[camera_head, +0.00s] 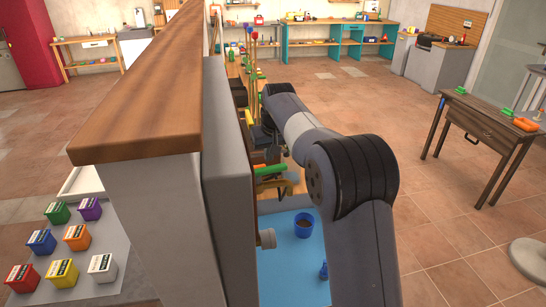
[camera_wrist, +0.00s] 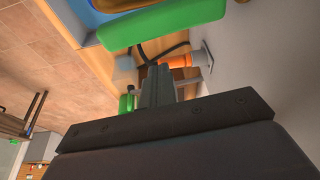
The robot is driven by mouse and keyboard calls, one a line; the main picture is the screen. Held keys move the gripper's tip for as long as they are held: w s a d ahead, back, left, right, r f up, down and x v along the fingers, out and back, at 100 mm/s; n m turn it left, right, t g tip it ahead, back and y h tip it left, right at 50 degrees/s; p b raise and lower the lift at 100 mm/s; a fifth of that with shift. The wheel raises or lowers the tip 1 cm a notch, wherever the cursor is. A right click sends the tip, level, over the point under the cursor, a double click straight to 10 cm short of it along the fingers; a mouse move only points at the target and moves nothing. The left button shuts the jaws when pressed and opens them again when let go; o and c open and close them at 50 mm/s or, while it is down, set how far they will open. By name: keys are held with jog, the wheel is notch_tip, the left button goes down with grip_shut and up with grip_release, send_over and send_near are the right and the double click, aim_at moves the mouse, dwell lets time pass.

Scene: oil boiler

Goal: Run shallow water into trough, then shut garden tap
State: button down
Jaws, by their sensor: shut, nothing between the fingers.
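My gripper (camera_wrist: 158,82) is shut and empty in the wrist view, its narrow fingers pointing away from the camera. Just beyond the fingertips is an orange fitting (camera_wrist: 184,61) with a grey flange against a pale wall; it may be the garden tap, but I cannot tell for sure. I cannot tell whether the fingers touch it. In the head view my arm hides most of that area, and I cannot make out the fingertips. No trough or running water can be clearly made out in either view.
A long green piece (camera_wrist: 148,26) lies close above the fingers in the wrist view. In the head view, a grey wall with a wooden top (camera_head: 150,100) stands left of my arm. A blue surface (camera_head: 285,275) holds a blue pot (camera_head: 303,226).

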aim_at(275, 166)
jog(key=shift+s+d+r, duration=0.1)
jog(key=shift+s+d, duration=0.2)
jog(key=shift+s, duration=0.5)
jog(key=shift+s+d+r, duration=0.1)
jog(key=shift+s+d, duration=0.15)
jog(key=shift+s, duration=0.55)
jog(key=shift+s+d+f, duration=0.1)
jog(key=shift+s+d, duration=0.15)
jog(key=shift+s, duration=0.3)
jog(key=shift+f, duration=0.15)
jog(key=shift+s, duration=0.1)
jog(key=shift+w+a+p, duration=0.15)
jog(key=shift+w+p, duration=0.05)
jog(key=shift+p, duration=0.4)
